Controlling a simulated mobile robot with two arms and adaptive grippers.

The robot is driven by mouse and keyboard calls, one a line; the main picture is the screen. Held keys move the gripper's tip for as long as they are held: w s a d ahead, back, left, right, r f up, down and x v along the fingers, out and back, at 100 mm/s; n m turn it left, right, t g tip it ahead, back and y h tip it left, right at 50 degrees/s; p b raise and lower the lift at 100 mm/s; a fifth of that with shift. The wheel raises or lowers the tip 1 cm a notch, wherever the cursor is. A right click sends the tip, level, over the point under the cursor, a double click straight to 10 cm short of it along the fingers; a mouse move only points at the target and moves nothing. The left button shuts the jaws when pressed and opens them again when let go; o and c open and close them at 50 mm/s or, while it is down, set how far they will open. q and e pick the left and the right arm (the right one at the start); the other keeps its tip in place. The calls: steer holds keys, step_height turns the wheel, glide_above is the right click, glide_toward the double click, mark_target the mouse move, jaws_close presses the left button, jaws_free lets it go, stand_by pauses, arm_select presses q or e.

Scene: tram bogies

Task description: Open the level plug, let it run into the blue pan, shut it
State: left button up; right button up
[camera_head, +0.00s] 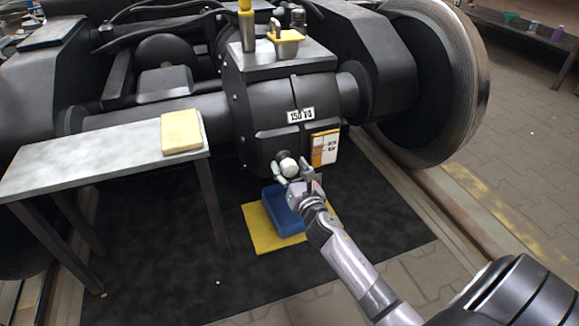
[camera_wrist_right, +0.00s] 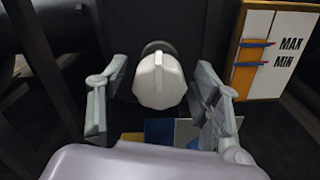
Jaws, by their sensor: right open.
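The level plug is a pale faceted knob (camera_head: 287,166) low on the front of the dark gearbox (camera_head: 262,110). In the right wrist view the plug (camera_wrist_right: 160,80) sits between the two fingers. My right gripper (camera_head: 292,178) is open at the plug, with a finger on either side of it and visible gaps. The blue pan (camera_head: 281,212) stands on the floor below the plug, partly hidden by my right gripper. A MAX/MIN level board (camera_head: 325,148) is beside the plug on the gearbox and also shows in the right wrist view (camera_wrist_right: 277,52). My left gripper is not in view.
A yellow mat (camera_head: 262,238) lies under the pan on a black floor mat (camera_head: 180,270). A grey table (camera_head: 90,160) with a yellow cloth or sponge (camera_head: 181,131) stands left of the gearbox. A large wheel (camera_head: 440,80) stands to the right.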

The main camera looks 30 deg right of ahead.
steer(key=shift+c, duration=0.3)
steer(key=c, duration=1.1)
